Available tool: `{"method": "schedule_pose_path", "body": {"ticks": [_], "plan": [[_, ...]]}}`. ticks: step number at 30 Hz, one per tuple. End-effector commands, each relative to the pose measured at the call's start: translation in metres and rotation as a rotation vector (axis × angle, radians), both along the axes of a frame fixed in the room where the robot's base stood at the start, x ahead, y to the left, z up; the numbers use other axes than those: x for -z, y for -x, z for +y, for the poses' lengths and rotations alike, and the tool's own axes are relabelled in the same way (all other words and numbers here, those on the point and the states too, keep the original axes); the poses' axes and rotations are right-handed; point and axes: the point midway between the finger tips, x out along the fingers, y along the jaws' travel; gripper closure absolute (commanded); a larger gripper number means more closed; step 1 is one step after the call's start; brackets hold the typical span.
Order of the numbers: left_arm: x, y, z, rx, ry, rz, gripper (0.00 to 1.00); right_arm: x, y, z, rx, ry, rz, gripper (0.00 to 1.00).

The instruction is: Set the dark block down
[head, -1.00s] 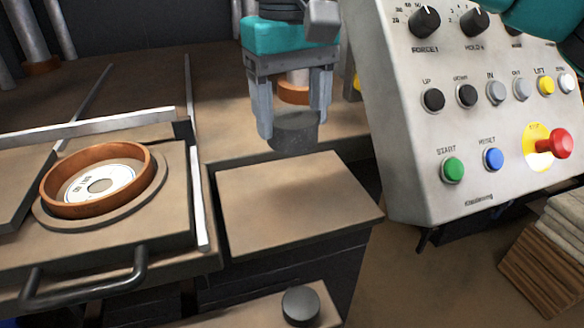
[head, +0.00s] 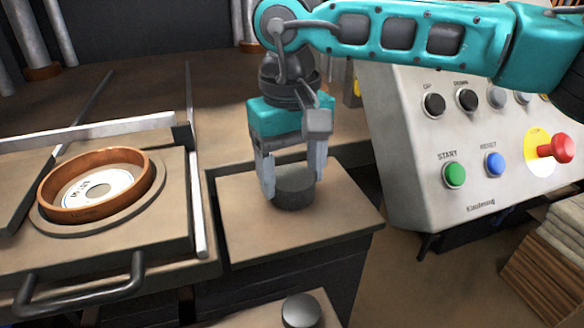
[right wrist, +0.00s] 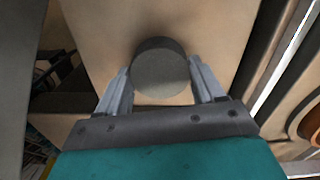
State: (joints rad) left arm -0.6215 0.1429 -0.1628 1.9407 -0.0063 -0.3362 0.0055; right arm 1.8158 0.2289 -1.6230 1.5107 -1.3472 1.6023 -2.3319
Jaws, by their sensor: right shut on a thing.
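The dark block (head: 294,190) is a short dark grey cylinder. My right gripper (head: 293,183) is shut on it from above, one finger on each side. The block is upright, low over the flat tan top of the stand (head: 245,228) in the middle. I cannot tell whether its underside touches that top. In the right wrist view the block (right wrist: 161,72) sits between the two fingers of the gripper (right wrist: 162,85), with the tan top behind it. My left gripper is not in view.
Left of the stand is a tray with a handle (head: 85,290) and a copper-coloured ring (head: 60,205) around a white disc (head: 95,188). A control panel (head: 425,190) with buttons stands at right. Another dark round piece (head: 301,311) is at the bottom.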

Motion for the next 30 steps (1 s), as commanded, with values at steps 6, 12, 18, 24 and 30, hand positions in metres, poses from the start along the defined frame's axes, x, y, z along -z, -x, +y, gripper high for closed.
{"method": "schedule_pose_path", "body": {"ticks": [6, 12, 18, 24, 30], "plan": [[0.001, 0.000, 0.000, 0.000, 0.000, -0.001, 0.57, 0.001, 0.000, 0.000, 0.000, 0.000, 0.001, 0.15], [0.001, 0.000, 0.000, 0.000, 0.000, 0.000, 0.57, 0.001, 0.000, 0.000, 0.000, 0.000, 0.001, 0.07], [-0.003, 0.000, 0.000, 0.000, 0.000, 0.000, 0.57, -0.005, 0.000, 0.000, 0.000, 0.000, 0.000, 0.07], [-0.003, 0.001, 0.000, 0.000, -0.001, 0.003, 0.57, -0.035, 0.000, 0.001, 0.001, -0.002, -0.002, 0.07], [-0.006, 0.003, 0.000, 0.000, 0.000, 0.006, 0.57, -0.080, 0.000, 0.002, -0.001, -0.001, -0.002, 0.07]]}}
